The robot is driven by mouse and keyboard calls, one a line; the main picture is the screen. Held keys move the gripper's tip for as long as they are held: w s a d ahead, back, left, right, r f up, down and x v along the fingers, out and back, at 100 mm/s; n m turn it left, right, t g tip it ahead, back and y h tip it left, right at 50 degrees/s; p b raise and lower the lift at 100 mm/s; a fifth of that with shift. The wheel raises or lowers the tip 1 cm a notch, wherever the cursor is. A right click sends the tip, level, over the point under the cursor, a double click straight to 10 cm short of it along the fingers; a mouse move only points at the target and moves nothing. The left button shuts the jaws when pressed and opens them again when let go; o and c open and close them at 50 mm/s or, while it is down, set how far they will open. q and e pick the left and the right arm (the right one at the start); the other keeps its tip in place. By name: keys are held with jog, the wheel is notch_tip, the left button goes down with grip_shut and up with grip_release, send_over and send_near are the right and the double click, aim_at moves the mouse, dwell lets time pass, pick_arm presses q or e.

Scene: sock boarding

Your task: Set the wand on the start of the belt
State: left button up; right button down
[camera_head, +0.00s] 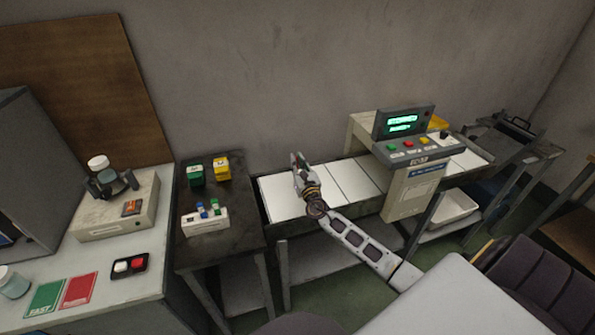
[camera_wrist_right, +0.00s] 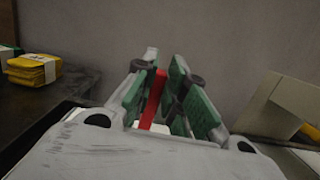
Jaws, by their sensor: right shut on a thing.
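My right gripper (camera_head: 299,163) is over the left end of the white belt (camera_head: 282,202), near its back edge. In the right wrist view, the gripper's green-padded fingers (camera_wrist_right: 168,95) are shut on a thin red bar, the wand (camera_wrist_right: 153,98). Only part of the wand shows between the fingers. The head view does not show clearly whether it touches the belt. My left gripper is not in view.
The belt runs right through a detector housing (camera_head: 411,189) with a lit display (camera_head: 402,122). A dark side table (camera_head: 221,253) left of the belt holds green and yellow stacks (camera_head: 222,168) and a small white holder (camera_head: 205,222). A wall stands close behind.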

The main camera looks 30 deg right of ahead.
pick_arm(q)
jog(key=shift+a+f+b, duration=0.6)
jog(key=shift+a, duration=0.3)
pick_arm(e)
notch_tip(320, 180, down, 4)
jog(key=shift+r, duration=0.1)
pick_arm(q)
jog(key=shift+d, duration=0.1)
pick_arm(e)
jog(key=c, duration=1.5)
grip_release()
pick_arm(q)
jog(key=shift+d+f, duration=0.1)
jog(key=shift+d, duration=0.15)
pick_arm(e)
jog(key=shift+o, duration=0.2)
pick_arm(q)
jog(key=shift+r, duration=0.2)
pick_arm(e)
jog(key=shift+r, duration=0.1)
